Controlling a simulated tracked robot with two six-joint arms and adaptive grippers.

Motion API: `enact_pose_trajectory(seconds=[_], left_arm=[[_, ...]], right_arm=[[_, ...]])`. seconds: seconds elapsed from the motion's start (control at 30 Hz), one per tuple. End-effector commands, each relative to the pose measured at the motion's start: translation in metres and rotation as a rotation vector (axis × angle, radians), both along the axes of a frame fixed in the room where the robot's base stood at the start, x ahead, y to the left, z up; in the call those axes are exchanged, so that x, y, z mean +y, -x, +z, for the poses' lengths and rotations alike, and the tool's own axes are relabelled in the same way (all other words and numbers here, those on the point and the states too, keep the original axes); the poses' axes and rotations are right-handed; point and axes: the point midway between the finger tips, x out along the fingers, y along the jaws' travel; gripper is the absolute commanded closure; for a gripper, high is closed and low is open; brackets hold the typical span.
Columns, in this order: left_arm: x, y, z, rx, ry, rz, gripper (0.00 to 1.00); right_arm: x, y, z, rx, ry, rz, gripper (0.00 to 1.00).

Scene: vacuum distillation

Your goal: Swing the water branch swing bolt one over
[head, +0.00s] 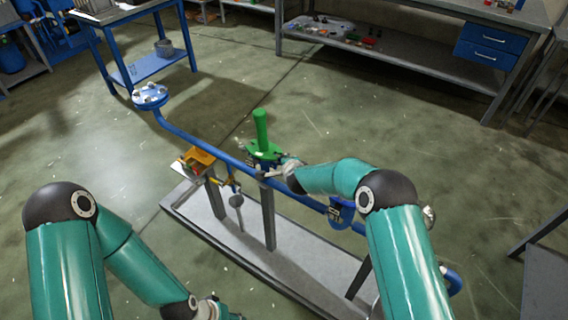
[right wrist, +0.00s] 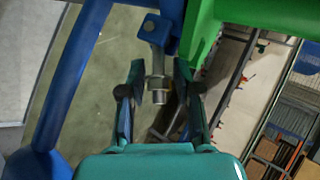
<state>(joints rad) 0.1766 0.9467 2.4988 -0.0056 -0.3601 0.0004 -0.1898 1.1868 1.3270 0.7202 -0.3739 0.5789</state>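In the right wrist view a grey metal swing bolt (right wrist: 157,63) with a nut hangs from a blue lug (right wrist: 171,18). My right gripper (right wrist: 159,72) is open, with one finger on each side of the bolt and a visible gap to both. In the head view my right gripper (head: 277,170) is at the blue pipe (head: 205,145), just below the green upright cylinder (head: 261,130); its fingers and the bolt are too small to make out there. My left gripper (head: 216,309) is at the bottom edge, partly cut off, away from the pipe.
The pipe rig stands on a grey base plate (head: 222,228) with posts. A yellow-orange bracket (head: 197,160) sits left of the green cylinder. A blue flange (head: 150,95) ends the pipe at upper left. A bench with drawers (head: 490,48) stands at the back. The floor between is clear.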

Motion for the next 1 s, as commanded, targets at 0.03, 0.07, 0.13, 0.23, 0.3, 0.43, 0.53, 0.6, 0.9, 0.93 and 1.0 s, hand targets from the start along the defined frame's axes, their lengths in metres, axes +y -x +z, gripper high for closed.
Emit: enact_pose_trajectory(seconds=[0.03,0.07,0.13,0.23,0.3,0.43,0.53,0.6,0.9,0.93,1.0], left_arm=[[0.000,0.000,0.000,0.000,0.000,0.000,0.60],[0.000,0.000,0.001,0.000,0.000,0.000,0.60],[0.000,0.000,0.001,0.000,0.000,0.000,0.60],[0.000,0.000,0.001,0.000,0.000,0.000,0.60],[0.000,0.000,0.001,0.000,0.000,0.000,0.60],[0.000,0.000,0.001,0.000,0.000,0.000,0.60],[0.000,0.000,0.001,0.000,0.000,0.000,0.60],[0.000,0.000,0.001,0.000,0.000,0.000,0.60],[0.000,0.000,0.000,0.000,0.000,0.000,0.60],[0.000,0.000,0.000,0.000,0.000,0.000,0.60],[0.000,0.000,0.000,0.000,0.000,0.000,0.60]], right_arm=[[0.001,0.000,0.001,-0.002,0.000,0.001,0.65],[0.001,0.000,0.001,-0.002,0.000,0.001,0.65],[0.000,0.002,0.003,-0.001,0.000,0.001,0.65],[0.000,0.006,0.006,-0.001,0.001,0.001,0.65],[-0.001,0.011,0.010,-0.001,0.001,0.002,0.65],[-0.003,0.024,0.019,-0.001,0.001,0.002,0.65],[-0.005,0.035,0.027,0.000,0.001,0.001,0.65],[-0.006,0.042,0.032,0.000,0.000,0.001,0.65],[-0.009,0.061,0.045,0.000,0.000,0.000,0.65],[-0.009,0.062,0.046,0.000,0.000,0.000,0.65],[-0.009,0.062,0.046,0.000,0.000,0.000,0.65]])
